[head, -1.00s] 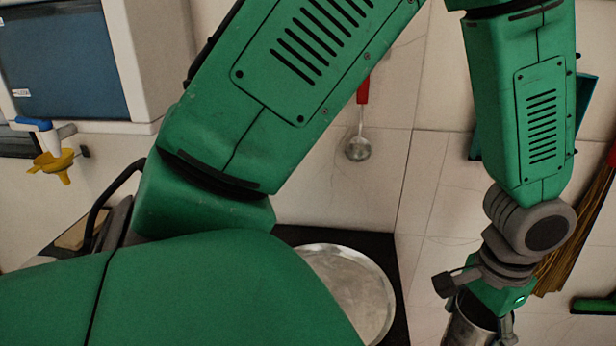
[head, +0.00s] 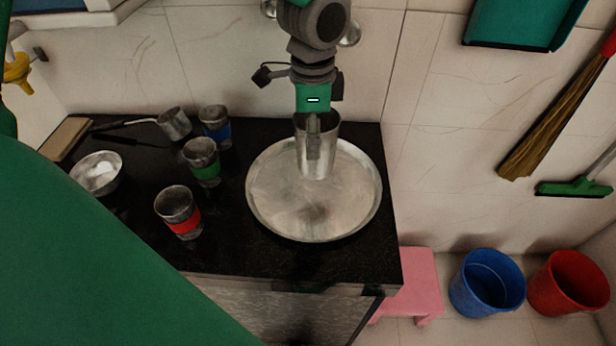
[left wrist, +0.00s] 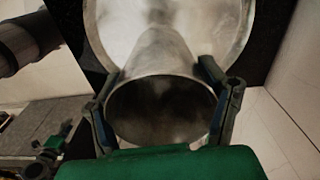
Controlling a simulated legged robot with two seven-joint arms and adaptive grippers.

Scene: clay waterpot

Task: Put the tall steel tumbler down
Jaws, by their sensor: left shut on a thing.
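The tall steel tumbler (head: 330,145) is upright over the back part of the round steel tray (head: 290,215). My left gripper (head: 313,150) comes down from above and is shut on the tumbler near its rim. In the left wrist view the tumbler (left wrist: 158,65) sits between the two fingers (left wrist: 162,105), with its open mouth toward the camera and the tray (left wrist: 225,25) beyond its base. I cannot tell whether its base touches the tray.
Left of the tray on the black counter (head: 225,240) stand cups with red (head: 180,215), green (head: 203,165) and blue (head: 216,127) bands, a steel bowl (head: 98,173) and a long-handled pot (head: 174,123). A pink stool (head: 412,285) and blue (head: 487,283) and red (head: 568,283) buckets are below right.

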